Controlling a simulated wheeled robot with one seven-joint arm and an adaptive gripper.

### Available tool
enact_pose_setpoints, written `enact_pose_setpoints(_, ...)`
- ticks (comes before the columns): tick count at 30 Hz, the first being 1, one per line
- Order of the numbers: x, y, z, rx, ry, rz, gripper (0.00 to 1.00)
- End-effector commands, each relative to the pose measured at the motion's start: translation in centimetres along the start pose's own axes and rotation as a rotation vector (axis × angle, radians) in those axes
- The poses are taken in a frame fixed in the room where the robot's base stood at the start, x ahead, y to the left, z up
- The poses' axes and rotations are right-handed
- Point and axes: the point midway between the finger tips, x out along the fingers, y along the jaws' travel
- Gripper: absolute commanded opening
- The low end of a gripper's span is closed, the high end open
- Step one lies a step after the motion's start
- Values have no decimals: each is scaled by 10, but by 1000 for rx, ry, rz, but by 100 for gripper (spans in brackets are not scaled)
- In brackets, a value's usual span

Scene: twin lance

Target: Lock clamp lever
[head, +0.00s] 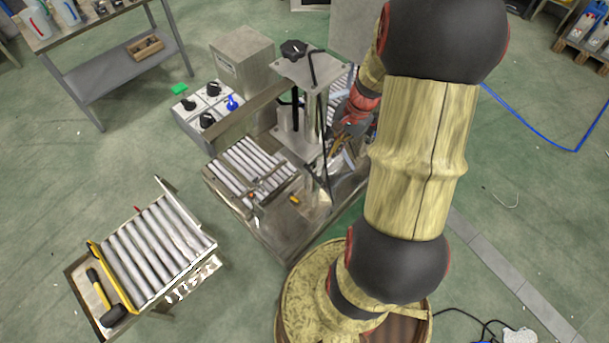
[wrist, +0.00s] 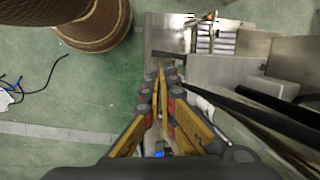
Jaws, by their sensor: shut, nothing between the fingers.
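The machine (head: 310,72) is a metal frame with a black star knob (head: 293,49) on its top plate and a dark upright post below. My gripper (head: 338,146) is at the right side of this frame, low beside its posts. In the wrist view my gripper (wrist: 161,72) has its yellow fingers drawn together at the tips, with nothing between them. The fingertips are over the edge of a grey metal plate (wrist: 160,35). I cannot make out the clamp lever for certain in either view; the arm and frame cover part of that area.
A roller bed (head: 250,165) lies left of the frame. A control box (head: 207,112) with black knobs and a blue switch stands behind it. A roller cart (head: 150,250) with a hammer (head: 103,298) stands at front left. Dark bars (wrist: 245,108) run close right of my fingers.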

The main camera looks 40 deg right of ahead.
Motion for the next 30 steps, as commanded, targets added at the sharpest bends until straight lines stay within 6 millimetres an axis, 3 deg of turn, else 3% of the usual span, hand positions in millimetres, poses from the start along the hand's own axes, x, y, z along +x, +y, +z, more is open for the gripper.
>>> enact_pose_setpoints(17,-1,-6,-4,66,14,-18,0)
enact_pose_setpoints(23,23,-6,-4,65,12,-17,0)
enact_pose_setpoints(30,70,-7,-4,65,12,-16,0)
